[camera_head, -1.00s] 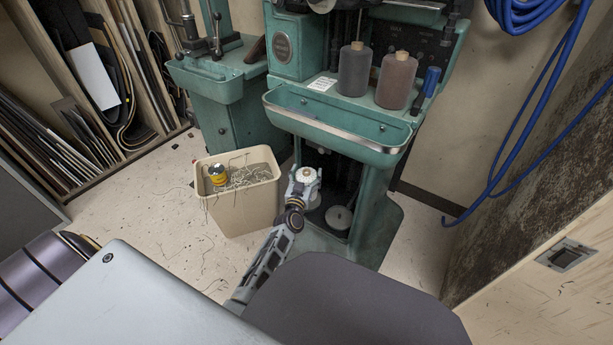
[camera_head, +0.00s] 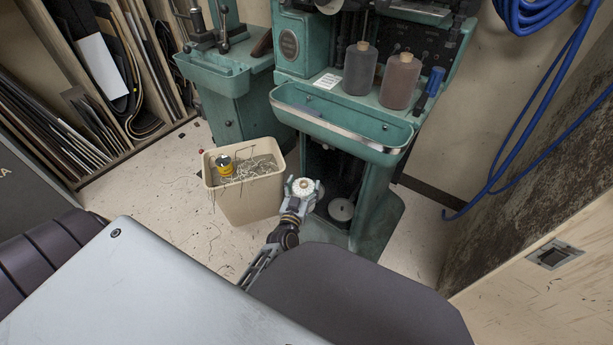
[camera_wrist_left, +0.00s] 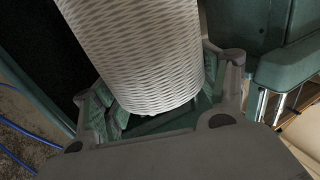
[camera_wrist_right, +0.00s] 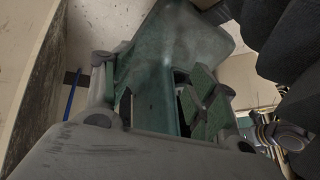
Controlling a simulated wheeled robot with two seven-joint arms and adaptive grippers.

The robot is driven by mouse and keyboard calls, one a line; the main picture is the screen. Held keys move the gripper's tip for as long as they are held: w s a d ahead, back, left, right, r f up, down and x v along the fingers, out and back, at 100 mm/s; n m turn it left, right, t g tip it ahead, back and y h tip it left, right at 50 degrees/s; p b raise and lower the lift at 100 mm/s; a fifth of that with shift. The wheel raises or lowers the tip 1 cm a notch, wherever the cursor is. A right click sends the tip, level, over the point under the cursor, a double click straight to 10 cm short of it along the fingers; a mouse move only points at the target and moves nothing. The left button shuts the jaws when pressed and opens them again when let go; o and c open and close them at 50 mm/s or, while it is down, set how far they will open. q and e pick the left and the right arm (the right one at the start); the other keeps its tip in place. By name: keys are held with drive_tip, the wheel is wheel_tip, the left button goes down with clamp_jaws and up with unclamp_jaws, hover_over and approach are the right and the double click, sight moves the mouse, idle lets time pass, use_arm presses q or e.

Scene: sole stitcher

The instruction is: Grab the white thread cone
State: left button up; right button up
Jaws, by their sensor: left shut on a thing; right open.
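The white thread cone (camera_head: 303,186) shows from above in the head view, small and pale, in front of the green machine's lower opening. My left gripper (camera_head: 302,190) is shut on it. In the left wrist view the cone (camera_wrist_left: 145,50) is large, with a white wound pattern, and sits between the two finger pads; its far end is cut off by the frame. My right gripper (camera_wrist_right: 163,95) shows in the right wrist view, with its pads apart and nothing between them. It is not seen in the head view.
The green machine (camera_head: 340,131) carries a dark grey cone (camera_head: 360,70) and a brown cone (camera_head: 401,82) on its shelf. A white disc (camera_head: 341,209) lies low inside it. A beige bin (camera_head: 245,202) of thread scraps stands left of my left gripper. Blue hose hangs at right.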

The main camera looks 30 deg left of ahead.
sight(300, 195)
use_arm(q)
drive_tip(key=shift+p+v, duration=1.05)
drive_tip(key=shift+v, duration=2.9)
use_arm(e)
drive_tip(key=shift+n+g+h, duration=0.3)
drive_tip(key=shift+g+h, duration=0.1)
drive_tip(key=shift+g, duration=0.1)
drive_tip(key=shift+s+d+r, duration=0.1)
drive_tip(key=shift+d+r, duration=0.1)
drive_tip(key=shift+r, duration=0.6)
drive_tip(key=shift+d+r, duration=0.2)
drive_tip(key=shift+r, duration=0.6)
drive_tip(key=shift+s+d+r, duration=0.1)
drive_tip(key=shift+d+r, duration=0.1)
drive_tip(key=shift+r, duration=0.6)
drive_tip(key=shift+w+d, duration=0.1)
